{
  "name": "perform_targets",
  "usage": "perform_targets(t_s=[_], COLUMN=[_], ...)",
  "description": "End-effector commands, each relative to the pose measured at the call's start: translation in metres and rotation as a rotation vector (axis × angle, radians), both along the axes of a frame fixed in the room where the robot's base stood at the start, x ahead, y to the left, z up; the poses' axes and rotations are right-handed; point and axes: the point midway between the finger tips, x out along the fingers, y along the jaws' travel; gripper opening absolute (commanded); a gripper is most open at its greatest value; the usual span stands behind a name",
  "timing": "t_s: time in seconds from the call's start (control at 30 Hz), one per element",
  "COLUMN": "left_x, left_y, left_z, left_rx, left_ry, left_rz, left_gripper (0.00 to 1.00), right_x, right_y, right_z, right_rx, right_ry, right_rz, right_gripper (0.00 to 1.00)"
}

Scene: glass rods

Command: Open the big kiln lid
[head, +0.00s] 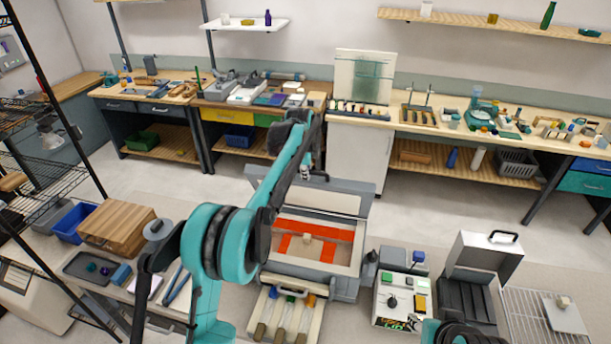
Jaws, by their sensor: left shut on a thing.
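The big kiln (268,270) is a grey box on the near bench, in the middle of the head view. Its lid (340,201), a grey frame with a pale inner panel, stands raised at the back. The chamber is exposed, with red-orange strips and a small tan block (306,238) inside. My left arm reaches across the kiln's left side. My left gripper (306,172) is at the raised lid's upper edge, shut on the lid; the exact grip is partly hidden by the arm. My right gripper is out of view; only a bit of that arm shows at the bottom edge.
A tray (313,330) of glass rods sits in front of the kiln. A control box (388,298) and an open white case (487,255) stand to its right, beside a wire rack (520,309). A wooden box (117,226) stands left. Open floor lies behind the bench.

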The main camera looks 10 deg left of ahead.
Motion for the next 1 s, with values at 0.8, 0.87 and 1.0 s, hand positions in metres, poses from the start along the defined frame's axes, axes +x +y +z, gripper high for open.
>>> perform_targets(t_s=[0.8,0.87,1.0], left_x=[0.002,0.002,-0.001], left_y=[0.000,0.000,0.000], left_z=[0.001,0.002,0.012], left_rx=[0.000,0.000,0.000], left_ry=[-0.001,-0.001,-0.001], left_rz=[0.000,0.000,0.000], left_gripper=[0.34,0.34,0.34], right_x=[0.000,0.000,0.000], right_y=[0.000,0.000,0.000], right_z=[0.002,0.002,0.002], right_rx=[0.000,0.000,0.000], right_ry=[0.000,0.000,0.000], right_rz=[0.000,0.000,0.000], right_gripper=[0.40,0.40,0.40])
